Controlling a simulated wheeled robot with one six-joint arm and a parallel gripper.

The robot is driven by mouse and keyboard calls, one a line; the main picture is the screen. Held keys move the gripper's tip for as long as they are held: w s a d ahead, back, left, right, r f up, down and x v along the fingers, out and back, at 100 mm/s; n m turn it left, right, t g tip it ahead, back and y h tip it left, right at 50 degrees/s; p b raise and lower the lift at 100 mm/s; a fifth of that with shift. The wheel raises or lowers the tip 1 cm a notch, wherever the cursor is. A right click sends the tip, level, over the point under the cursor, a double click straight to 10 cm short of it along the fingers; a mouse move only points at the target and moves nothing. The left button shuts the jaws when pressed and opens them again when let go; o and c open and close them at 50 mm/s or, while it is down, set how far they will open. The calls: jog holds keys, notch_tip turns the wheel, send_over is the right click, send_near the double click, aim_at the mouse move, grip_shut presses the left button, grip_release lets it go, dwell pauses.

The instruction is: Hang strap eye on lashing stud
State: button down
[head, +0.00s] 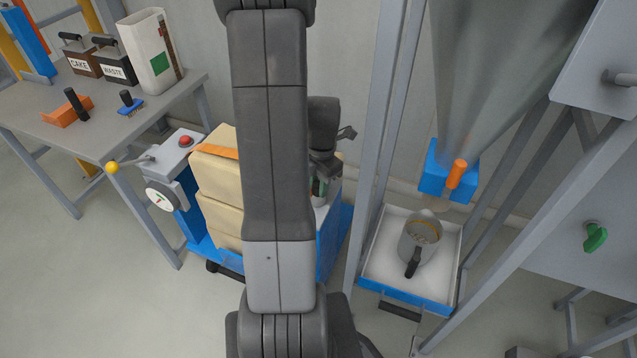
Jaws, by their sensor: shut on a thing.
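Pale sacks (218,172) are stacked on a blue cart (335,232). An orange strap (222,151) lies across the top sack and runs right, behind my arm. My gripper (319,188) points down at the right side of the sacks, close over the cart's right part. It is shut on the strap eye, though my arm and the gripper itself hide most of the eye. I cannot make out the lashing stud. Whether the eye touches a stud cannot be told.
The cart's grey post has a red button (186,140), a dial (163,199) and a yellow-knobbed lever (113,167). A workbench (150,100) stands left.

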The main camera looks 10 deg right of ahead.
jog(key=shift+f, duration=0.15)
jog(key=c, duration=1.1)
grip_release()
jog(key=shift+w, duration=0.1)
jog(key=shift+r, duration=0.35)
jog(key=r, duration=0.4)
jog(key=r+p, duration=0.1)
jog(key=r, duration=0.3)
jog(key=d+r+p, duration=0.1)
jog(key=r, duration=0.4)
jog(key=f, duration=0.5)
jog(key=f+b, duration=0.1)
jog(key=f, duration=0.2)
jog(key=shift+a+f, duration=0.2)
jog(key=shift+a, duration=0.15)
